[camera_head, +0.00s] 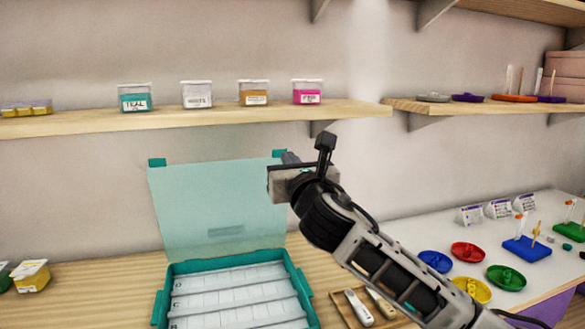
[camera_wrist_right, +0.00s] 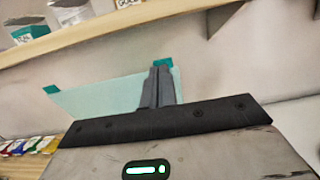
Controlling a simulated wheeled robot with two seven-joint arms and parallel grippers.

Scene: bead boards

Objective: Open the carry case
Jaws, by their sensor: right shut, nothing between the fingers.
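The teal carry case (camera_head: 162,308) stands on the wooden table with its lid (camera_head: 195,205) raised, near upright behind the base. The lid is see-through teal with two teal tabs on its upper edge. The base holds rows of pale compartments. My right gripper (camera_head: 290,157) is at the lid's upper right corner, shut and empty. In the right wrist view, its closed fingers (camera_wrist_right: 160,85) overlap the lid (camera_wrist_right: 110,93) near one tab; I cannot tell whether they touch it. My left gripper is not in view.
A shelf (camera_head: 200,120) with several labelled tubs runs above the lid. A wooden tray (camera_head: 345,309) with tools lies right of the case. Coloured dishes (camera_head: 467,252) and peg boards (camera_head: 527,248) stand on the white table at right. Yellow containers (camera_head: 30,276) sit at far left.

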